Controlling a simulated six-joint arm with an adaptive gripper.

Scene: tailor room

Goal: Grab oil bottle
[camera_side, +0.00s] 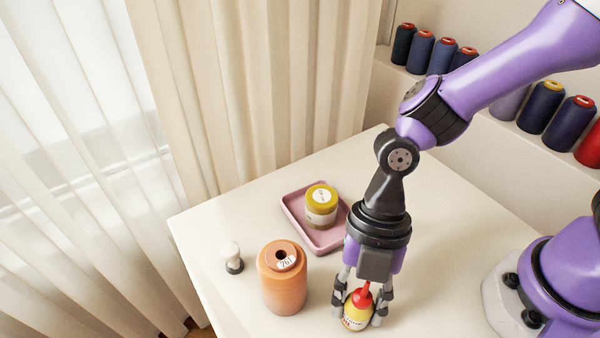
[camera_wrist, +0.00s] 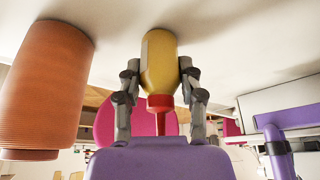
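The oil bottle (camera_side: 355,317) is yellow with a red cap and red spout. It stands upright on the white table near the front. In the wrist view it hangs inverted in the picture (camera_wrist: 160,66), spout toward me. My gripper (camera_side: 361,312) points down over it, one finger on each side. In the wrist view the fingertips (camera_wrist: 160,75) lie against both sides of the yellow body, with no clear gap. The gripper looks shut on the bottle. The bottle's base still appears to be at the table surface.
A large orange thread spool (camera_side: 283,285) stands close left of the bottle. A small white-and-dark object (camera_side: 231,258) stands far left. The table's right part is clear; thread cones line a shelf behind.

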